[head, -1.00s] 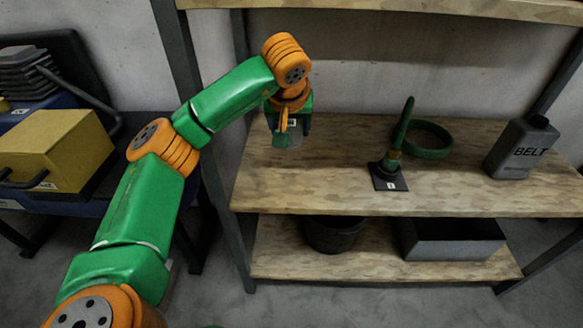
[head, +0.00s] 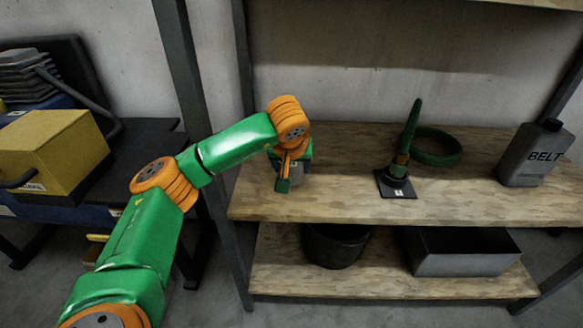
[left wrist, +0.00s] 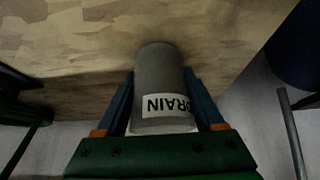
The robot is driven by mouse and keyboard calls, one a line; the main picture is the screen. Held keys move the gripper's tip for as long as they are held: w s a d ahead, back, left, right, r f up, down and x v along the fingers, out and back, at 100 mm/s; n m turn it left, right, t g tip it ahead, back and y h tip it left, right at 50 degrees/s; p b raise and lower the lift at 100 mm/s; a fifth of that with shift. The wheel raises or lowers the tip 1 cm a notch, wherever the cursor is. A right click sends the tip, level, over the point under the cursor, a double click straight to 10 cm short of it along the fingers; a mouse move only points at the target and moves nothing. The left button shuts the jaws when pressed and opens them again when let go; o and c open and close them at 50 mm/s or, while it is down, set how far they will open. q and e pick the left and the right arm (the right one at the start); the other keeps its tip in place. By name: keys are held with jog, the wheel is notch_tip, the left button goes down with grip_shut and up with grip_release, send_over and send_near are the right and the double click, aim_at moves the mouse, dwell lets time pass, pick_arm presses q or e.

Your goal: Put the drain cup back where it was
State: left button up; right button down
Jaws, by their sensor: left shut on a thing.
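The drain cup (left wrist: 160,85) is a grey cylinder with a white label reading DRAIN in the left wrist view. My left gripper (left wrist: 158,108) is shut on it, one blue finger along each side. In the head view the left gripper (head: 287,178) is over the left part of the wooden shelf board (head: 330,190), near its front edge. The drain cup (head: 297,179) shows there only in part, behind the finger. I cannot tell whether its base touches the board. My right gripper is not in view.
On the same board stand a green handle on a dark square base (head: 396,186), a green ring (head: 437,160) and a grey BELT canister (head: 535,155). The lower shelf holds a dark bucket (head: 337,245) and a grey bin (head: 465,262). Dark uprights flank the left end.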

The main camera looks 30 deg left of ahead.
pick_arm(q)
jog(key=o, duration=1.5)
jog(key=shift+f, duration=0.15)
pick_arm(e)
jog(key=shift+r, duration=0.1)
pick_arm(q)
jog(key=shift+r, duration=0.25)
jog(key=p+v, duration=0.3)
jog(key=v, duration=0.9)
jog(key=shift+p, duration=0.4)
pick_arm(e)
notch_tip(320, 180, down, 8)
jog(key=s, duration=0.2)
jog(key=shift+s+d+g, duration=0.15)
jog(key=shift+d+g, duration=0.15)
pick_arm(q)
jog(key=shift+f, duration=0.1)
